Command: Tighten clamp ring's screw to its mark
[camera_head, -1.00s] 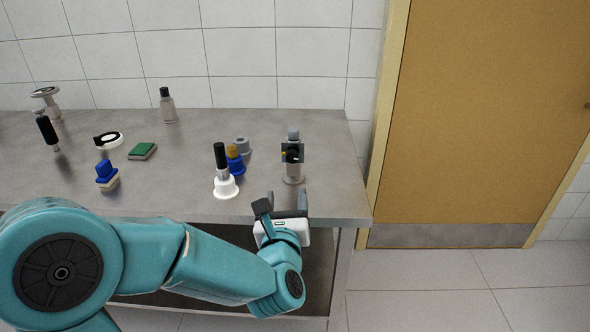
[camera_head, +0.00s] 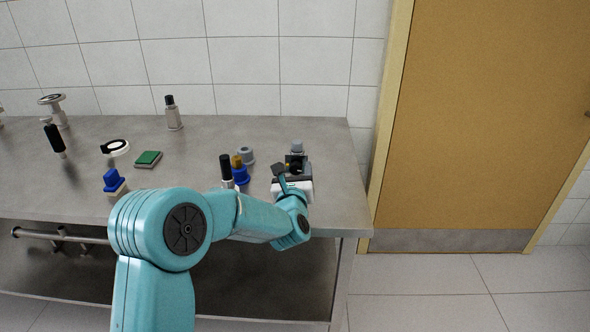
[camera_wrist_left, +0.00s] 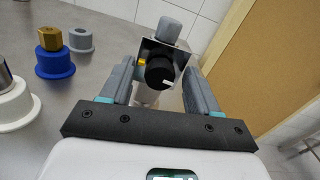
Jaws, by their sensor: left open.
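The clamp ring's screw has a black round knob with a white line (camera_wrist_left: 160,72) in the left wrist view. It sits on a squarish metal plate of the clamp, with a small yellow piece (camera_wrist_left: 141,62) at the left. The clamp is on an upright separator with a grey cap (camera_wrist_left: 174,28); the cap also shows in the head view (camera_head: 297,147). My left gripper (camera_wrist_left: 159,67) is open, its fingers on either side of the knob. I cannot tell whether they touch it. In the head view my left gripper (camera_head: 293,172) covers the separator's lower part. My right gripper is not in view.
A blue fitting with a brass top (camera_wrist_left: 55,62), a grey fitting (camera_wrist_left: 82,39) and a white fitting (camera_wrist_left: 14,104) stand left of the separator. A green pad (camera_head: 148,158) and a blue-topped piece (camera_head: 114,180) lie further left on the grey bench (camera_head: 200,150).

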